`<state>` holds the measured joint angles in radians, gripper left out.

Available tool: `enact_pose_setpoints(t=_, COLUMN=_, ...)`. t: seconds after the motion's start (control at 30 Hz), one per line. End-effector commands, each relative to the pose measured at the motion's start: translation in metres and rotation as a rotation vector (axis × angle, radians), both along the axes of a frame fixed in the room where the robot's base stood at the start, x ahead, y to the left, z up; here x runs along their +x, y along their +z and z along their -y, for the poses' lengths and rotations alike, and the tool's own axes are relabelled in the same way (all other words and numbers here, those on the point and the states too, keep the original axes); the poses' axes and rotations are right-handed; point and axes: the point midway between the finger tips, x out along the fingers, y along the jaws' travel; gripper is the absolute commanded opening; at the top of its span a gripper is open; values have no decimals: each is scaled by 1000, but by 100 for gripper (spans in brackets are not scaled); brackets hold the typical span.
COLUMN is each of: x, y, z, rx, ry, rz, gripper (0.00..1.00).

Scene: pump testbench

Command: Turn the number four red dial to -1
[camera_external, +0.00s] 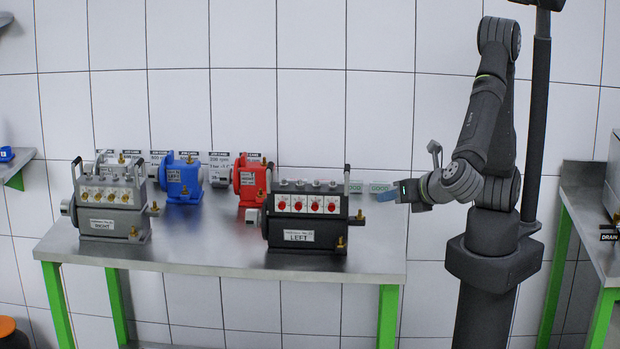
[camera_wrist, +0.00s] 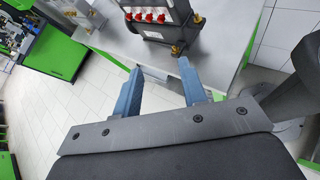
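A row of several red dials sits on white plates on the front of the dark pump block (camera_external: 304,257) labelled LEFT. The rightmost red dial (camera_external: 332,206) is at the end of the row; the dial numbers and settings are too small to read. The row also shows at the top of the wrist view, with its rightmost red dial (camera_wrist: 162,18) near the block's right side.
A grey pump block (camera_external: 112,222) labelled RIGHT stands at the bench's left. A blue pump (camera_external: 182,182) and a red pump (camera_external: 250,183) stand behind. Brass fittings (camera_external: 341,243) stick out from the LEFT block's right side. The steel bench (camera_external: 200,255) is clear in front.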

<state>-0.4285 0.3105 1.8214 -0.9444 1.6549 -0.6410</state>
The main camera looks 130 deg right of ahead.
Motion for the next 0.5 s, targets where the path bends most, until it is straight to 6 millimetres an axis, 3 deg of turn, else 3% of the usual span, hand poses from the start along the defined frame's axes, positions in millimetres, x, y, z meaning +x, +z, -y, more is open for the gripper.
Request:
enact_pose_setpoints(t=0.2, x=8, y=-9, z=-18, rx=-63, ry=39, rz=-146, gripper=39)
enact_pose_setpoints(t=0.5, x=10, y=-11, z=-27, rx=-93, ry=56, rz=-217, gripper=39)
